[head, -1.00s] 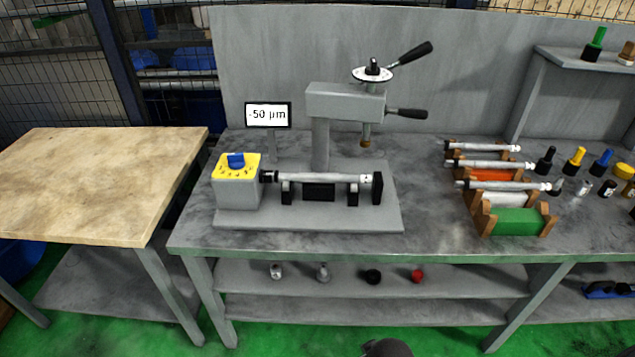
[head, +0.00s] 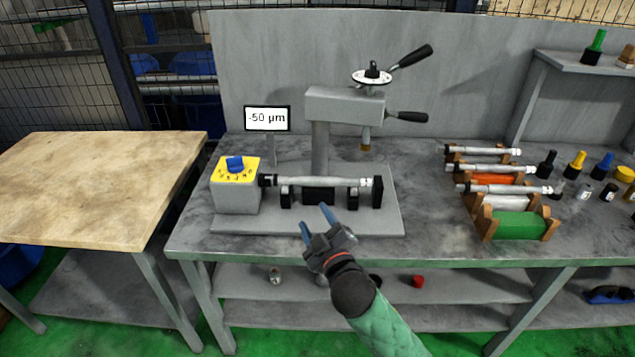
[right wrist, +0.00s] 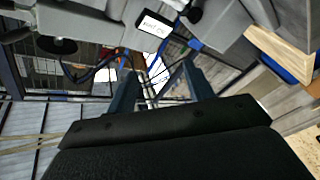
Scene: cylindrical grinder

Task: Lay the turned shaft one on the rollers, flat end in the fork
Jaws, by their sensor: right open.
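A turned shaft (head: 318,182) lies level on the rollers (head: 353,196) of the grinder, its left end at the fork (head: 268,181) beside the grey headstock box (head: 236,194). The fit of that end in the fork is too small to tell. Three more shafts (head: 488,168) rest on wooden cradles at the right. My right gripper (head: 314,220) is open and empty, in front of the grinder base, below and apart from the shaft. Its blue fingers also show in the right wrist view (right wrist: 160,92), with nothing between them. My left gripper is out of view.
The grinder's arm (head: 345,105) with its dial and black levers stands behind the shaft. A display (head: 267,118) reads -50 µm. Green, white and orange cradles (head: 517,225) and several bottles stand at the right. A wooden table (head: 90,185) at the left is bare.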

